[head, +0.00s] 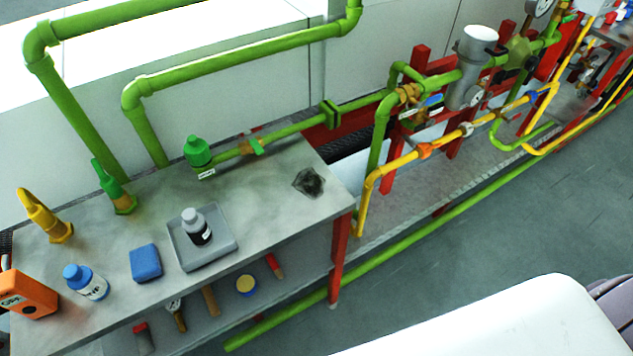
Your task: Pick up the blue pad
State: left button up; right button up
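The blue pad (146,263) is a small box-shaped block. It lies on the grey metal bench top (262,193), near the front edge, in the left part of the head view. It sits between a white bottle with a blue cap (86,281) and a grey tray (221,245), apart from both. Nothing covers it. Neither of my grippers shows in the head view.
A grey-capped bottle (195,228) stands in the tray. An orange device (27,296) is at the far left. Green pipes (230,63) rise behind the bench. A lower shelf (222,311) holds tools. Open floor (470,235) lies in front, at right.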

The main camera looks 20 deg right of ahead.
aim_at(145, 264)
jog(key=u, duration=0.95)
